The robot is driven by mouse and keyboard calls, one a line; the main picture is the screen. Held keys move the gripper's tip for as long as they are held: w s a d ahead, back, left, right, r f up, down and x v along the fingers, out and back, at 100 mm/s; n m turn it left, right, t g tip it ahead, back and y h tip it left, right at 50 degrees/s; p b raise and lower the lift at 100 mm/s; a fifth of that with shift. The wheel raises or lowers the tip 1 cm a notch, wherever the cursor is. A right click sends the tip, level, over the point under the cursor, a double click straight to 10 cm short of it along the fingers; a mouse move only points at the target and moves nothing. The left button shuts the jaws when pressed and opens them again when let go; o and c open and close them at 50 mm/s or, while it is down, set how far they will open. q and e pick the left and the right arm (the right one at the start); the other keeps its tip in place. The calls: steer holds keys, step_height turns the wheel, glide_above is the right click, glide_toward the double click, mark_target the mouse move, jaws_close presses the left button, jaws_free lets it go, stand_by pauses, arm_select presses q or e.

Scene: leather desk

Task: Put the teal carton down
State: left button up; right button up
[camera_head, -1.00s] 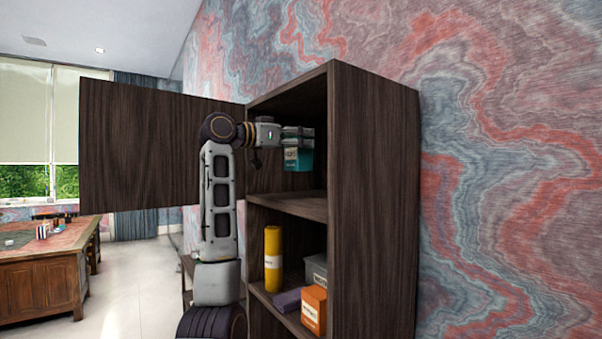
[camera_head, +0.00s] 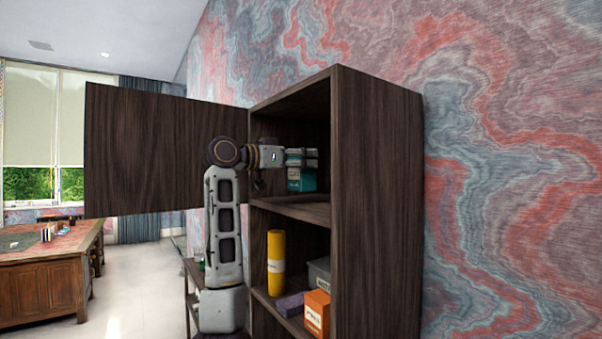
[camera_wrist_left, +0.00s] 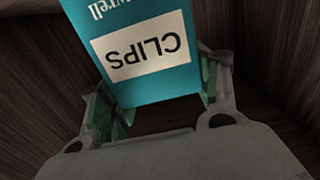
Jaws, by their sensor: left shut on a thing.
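The teal carton (camera_head: 301,182) is upright inside the upper compartment of the dark wooden cabinet (camera_head: 376,200). My left gripper (camera_head: 300,158) reaches in from the left and is shut on the carton near its top. The carton's base is close to the upper shelf (camera_head: 300,209); I cannot tell whether it touches. In the left wrist view the carton (camera_wrist_left: 148,58) shows a white "CLIPS" label, upside down, between the green-padded fingers of the gripper (camera_wrist_left: 155,98). My right gripper is not in view.
The cabinet door (camera_head: 155,150) stands open to the left, behind my arm. The lower compartment holds a yellow cylinder (camera_head: 276,262), a purple box (camera_head: 291,304), an orange box (camera_head: 317,312) and a grey box (camera_head: 319,272). A wooden desk (camera_head: 45,280) stands far left.

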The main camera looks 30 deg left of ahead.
mark_target(294, 172)
arm_select(q)
steer(key=shift+f, duration=1.75)
steer(key=shift+f, duration=0.15)
steer(key=o, duration=1.1)
steer(key=shift+c, duration=0.2)
steer(key=shift+r, duration=0.2)
steer(key=shift+s+a+f, duration=0.1)
steer(key=shift+s+a, duration=0.1)
steer(key=shift+s, duration=0.15)
steer(key=b+v, duration=0.3)
steer(key=v, duration=0.8)
steer(key=shift+s, duration=0.15)
